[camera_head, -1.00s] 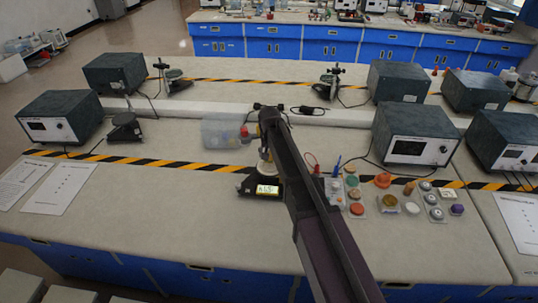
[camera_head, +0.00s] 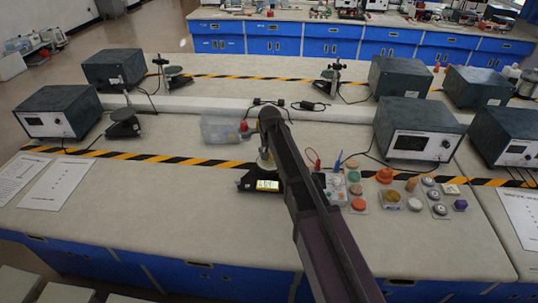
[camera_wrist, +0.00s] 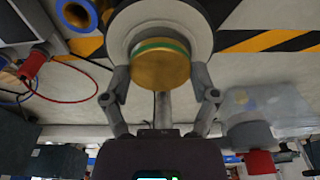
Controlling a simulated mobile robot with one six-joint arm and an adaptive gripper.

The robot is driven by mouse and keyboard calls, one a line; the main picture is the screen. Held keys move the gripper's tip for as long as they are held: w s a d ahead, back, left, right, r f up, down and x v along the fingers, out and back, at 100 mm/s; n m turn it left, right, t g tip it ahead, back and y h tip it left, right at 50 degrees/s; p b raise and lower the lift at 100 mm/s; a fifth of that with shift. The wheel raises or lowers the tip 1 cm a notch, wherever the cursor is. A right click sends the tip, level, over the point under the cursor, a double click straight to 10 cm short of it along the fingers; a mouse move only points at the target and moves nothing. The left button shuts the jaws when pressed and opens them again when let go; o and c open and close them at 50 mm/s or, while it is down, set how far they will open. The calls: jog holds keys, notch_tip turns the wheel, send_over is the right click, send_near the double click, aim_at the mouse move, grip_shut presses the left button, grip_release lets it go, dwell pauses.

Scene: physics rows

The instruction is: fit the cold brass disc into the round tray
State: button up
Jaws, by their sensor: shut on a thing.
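My gripper (camera_wrist: 160,73) is shut on a brass disc (camera_wrist: 161,70) with a green band, its two fingers on either side of it in the wrist view. A pale round dish with a grey rim (camera_wrist: 205,35) lies behind the disc, partly covered by it; I cannot tell whether they touch. In the head view my arm reaches over a black instrument with a lit display (camera_head: 267,185), and the held disc is not clear there. I cannot tell for sure whether the pale dish is the round tray.
Several coloured discs and small holders, including an orange disc (camera_head: 358,204), stand right of my arm. A clear bin (camera_head: 220,130) lies behind the gripper on the left. Grey instrument boxes (camera_head: 417,130) and cables stand farther back. The bench's left front is mostly clear.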

jog(key=shift+f+b, duration=0.55)
dwell(1.0)
jog(key=o, duration=1.2)
jog(key=shift+r, duration=0.1)
jog(key=shift+r+p, duration=3.45)
jog(key=shift+p, duration=0.1)
jog(key=shift+s+d, duration=0.1)
jog(key=s+d+g, duration=0.1)
jog(key=s+d, duration=2.1)
jog(key=s, duration=0.3)
jog(key=shift+s+d, duration=0.2)
jog(key=shift+s, duration=0.1)
